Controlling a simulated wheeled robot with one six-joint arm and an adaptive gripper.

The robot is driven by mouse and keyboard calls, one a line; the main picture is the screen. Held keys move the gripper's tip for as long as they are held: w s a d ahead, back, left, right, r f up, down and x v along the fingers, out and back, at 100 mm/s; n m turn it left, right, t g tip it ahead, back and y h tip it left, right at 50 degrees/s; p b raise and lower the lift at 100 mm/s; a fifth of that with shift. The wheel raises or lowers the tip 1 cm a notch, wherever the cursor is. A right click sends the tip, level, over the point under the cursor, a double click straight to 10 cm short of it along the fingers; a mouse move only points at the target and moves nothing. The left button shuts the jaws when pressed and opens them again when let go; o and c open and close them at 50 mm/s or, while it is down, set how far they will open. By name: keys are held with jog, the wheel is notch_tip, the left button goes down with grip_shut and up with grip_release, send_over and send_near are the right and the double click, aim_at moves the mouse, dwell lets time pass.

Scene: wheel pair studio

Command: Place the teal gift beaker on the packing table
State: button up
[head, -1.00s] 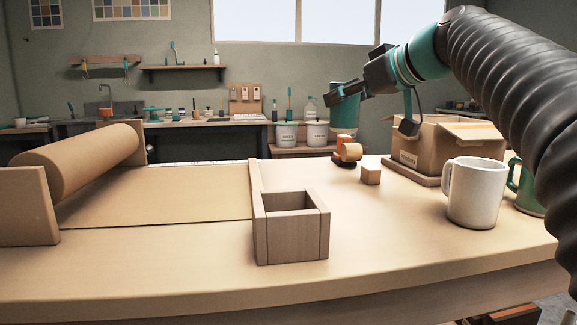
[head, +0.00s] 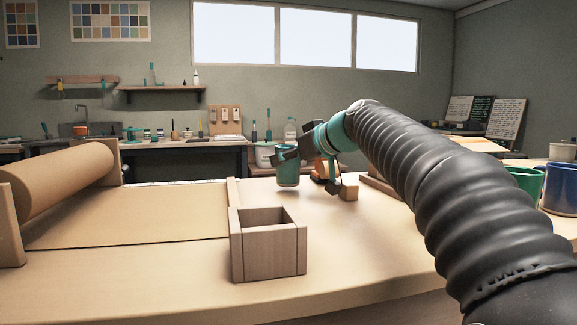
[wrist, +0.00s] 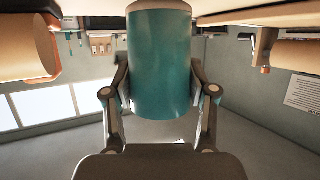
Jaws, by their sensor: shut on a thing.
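The teal beaker (head: 287,173) is upright in my gripper (head: 289,155), over the far middle part of the packing table (head: 150,275). My gripper is shut around the beaker. The wrist view, which looks upside down, shows the beaker (wrist: 160,60) between my two fingers (wrist: 160,90). The beaker's base is close to the table top; I cannot tell whether it touches.
An open wooden box (head: 268,245) stands nearer on the table. A small wooden block (head: 349,187) is just right of the beaker. A paper roll (head: 65,180) lies at left. Green (head: 526,184) and blue (head: 560,187) mugs stand at far right. Table front is clear.

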jog(key=shift+f, duration=0.4)
jog(key=shift+f, duration=0.1)
jog(key=shift+f, duration=0.15)
jog(key=o, duration=1.3)
jog(key=shift+o, duration=0.2)
jog(key=shift+r, duration=0.25)
jog(key=v, duration=1.2)
